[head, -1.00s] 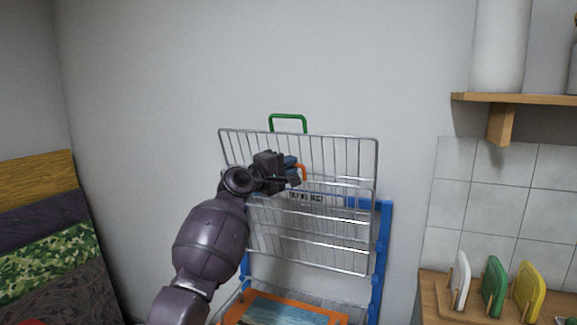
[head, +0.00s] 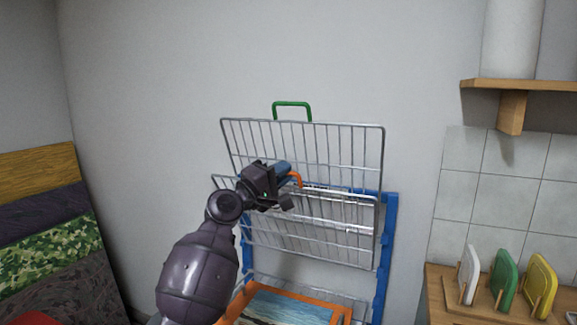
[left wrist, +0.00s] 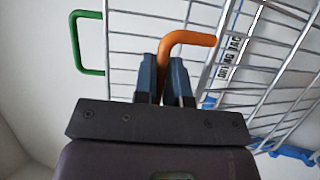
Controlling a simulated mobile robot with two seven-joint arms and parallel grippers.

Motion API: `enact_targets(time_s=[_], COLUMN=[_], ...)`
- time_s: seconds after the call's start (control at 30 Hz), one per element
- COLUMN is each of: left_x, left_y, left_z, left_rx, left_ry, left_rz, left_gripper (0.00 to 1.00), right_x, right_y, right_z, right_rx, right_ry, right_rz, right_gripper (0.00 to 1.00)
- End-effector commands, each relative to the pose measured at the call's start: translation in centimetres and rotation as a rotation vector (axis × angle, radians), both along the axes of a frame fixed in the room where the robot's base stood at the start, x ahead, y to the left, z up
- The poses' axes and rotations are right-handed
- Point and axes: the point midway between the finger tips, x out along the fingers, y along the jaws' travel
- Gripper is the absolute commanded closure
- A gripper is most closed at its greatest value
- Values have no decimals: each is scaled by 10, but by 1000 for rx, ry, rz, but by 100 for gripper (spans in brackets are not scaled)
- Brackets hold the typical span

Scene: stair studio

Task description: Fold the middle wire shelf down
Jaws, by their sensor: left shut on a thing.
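A drying rack with a blue frame (head: 386,250) stands against the wall. The middle wire shelf (head: 335,208) has an orange handle (head: 296,178) and leans out toward me from the rack, partly hidden by my left arm. My left gripper (head: 283,170) is shut on the orange handle. In the left wrist view the orange handle (left wrist: 195,38) passes between the blue fingers of the gripper (left wrist: 164,75). The upper wire shelf (head: 335,145), with a green handle (head: 292,105), stands up behind. My right gripper is out of view.
An orange-framed picture (head: 285,308) lies on the lowest shelf. At the right, white, green and yellow boards (head: 505,280) stand on a wooden counter under a wall shelf (head: 525,86). Patterned panels (head: 45,230) lean at the left.

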Motion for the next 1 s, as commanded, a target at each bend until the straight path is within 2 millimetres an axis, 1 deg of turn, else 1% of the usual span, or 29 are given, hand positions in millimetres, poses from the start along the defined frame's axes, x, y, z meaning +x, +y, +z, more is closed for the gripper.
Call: enact_targets(time_s=[0.03, 0.4, 0.57, 0.7, 0.8, 1.0], left_x=[-6, -63, -85, -101, -109, -120], left_y=[3, 22, 29, 33, 36, 39], left_z=[-15, -63, -81, -96, -106, -118], left_rx=[-8, -63, -61, -60, -60, -61], left_ry=[-14, -183, -181, -182, -183, -185], left_rz=[0, 1, 1, 1, 0, 0], left_gripper=[100, 100, 100, 100, 100, 100], right_x=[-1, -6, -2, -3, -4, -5], right_y=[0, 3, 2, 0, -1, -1], right_z=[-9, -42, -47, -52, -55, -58], right_rx=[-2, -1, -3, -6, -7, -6], right_ry=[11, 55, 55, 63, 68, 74], right_rz=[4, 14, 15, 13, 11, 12], right_gripper=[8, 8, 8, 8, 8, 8])
